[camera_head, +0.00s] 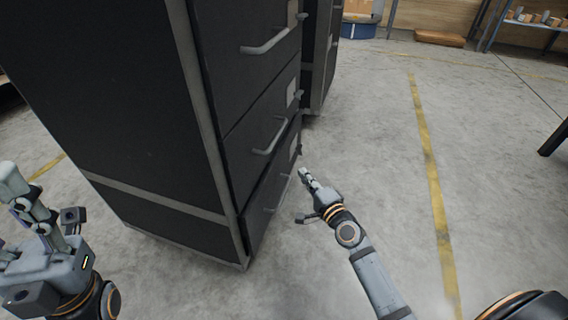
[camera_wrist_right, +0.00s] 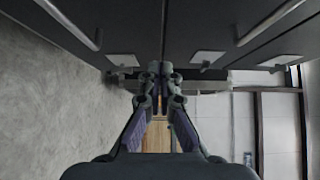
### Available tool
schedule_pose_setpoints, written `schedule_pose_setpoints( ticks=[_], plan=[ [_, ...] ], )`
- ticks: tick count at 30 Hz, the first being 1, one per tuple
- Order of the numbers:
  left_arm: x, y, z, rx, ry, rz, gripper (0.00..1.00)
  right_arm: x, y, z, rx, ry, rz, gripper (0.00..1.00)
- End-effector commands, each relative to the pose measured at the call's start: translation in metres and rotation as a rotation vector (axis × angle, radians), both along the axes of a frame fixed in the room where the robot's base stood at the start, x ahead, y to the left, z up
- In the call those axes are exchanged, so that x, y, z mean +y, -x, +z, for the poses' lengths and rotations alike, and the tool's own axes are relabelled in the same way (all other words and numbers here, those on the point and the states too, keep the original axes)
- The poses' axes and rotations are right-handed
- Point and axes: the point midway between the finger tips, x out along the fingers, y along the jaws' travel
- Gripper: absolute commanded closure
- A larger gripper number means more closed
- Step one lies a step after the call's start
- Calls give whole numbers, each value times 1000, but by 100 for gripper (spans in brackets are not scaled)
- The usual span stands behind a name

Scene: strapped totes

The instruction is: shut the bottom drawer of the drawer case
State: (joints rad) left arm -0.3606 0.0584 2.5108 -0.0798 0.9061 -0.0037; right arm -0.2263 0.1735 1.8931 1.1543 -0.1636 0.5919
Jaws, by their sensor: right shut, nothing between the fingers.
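The drawer case (camera_head: 130,110) is a tall dark cabinet with grey edges, left of centre in the head view. Its bottom drawer (camera_head: 262,218) has a dark front and a grey bar handle (camera_head: 279,203). The drawer looks flush or nearly so; I cannot tell if a small gap is left. My right gripper (camera_head: 303,173) is shut and empty, beside the far end of that front; I cannot tell if it touches. The wrist view shows its closed fingertips (camera_wrist_right: 160,68) by the drawer fronts. My left gripper (camera_head: 14,184) is at the left edge, away from the drawers; its jaw opening is unclear.
The drawers above have bar handles (camera_head: 268,45) and pale labels. Another dark cabinet (camera_head: 321,50) stands behind the case. The concrete floor (camera_head: 385,140) to the right is clear, with a yellow line (camera_head: 428,160). A shelf (camera_head: 535,22) stands at the far right.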

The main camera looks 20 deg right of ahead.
Motion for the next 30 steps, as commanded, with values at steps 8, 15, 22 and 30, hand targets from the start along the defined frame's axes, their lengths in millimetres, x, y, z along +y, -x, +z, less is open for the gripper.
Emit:
schedule_pose_setpoints(
  ticks=[8, 15, 22, 30],
  plan=[
    [-1, 0, -6, 0, -3, 2, 60, 15, -57, -1, -1, -4, 0, 100],
    [-1, -1, -9, 2, -7, 3, 60, 40, -72, -1, 0, -2, 0, 100],
    [-2, -1, -10, 3, -8, 3, 60, 44, -74, 0, 0, -1, 0, 100],
    [-2, -1, -10, 3, -8, 3, 60, 48, -77, 0, 0, -2, 0, 100]
  ],
)
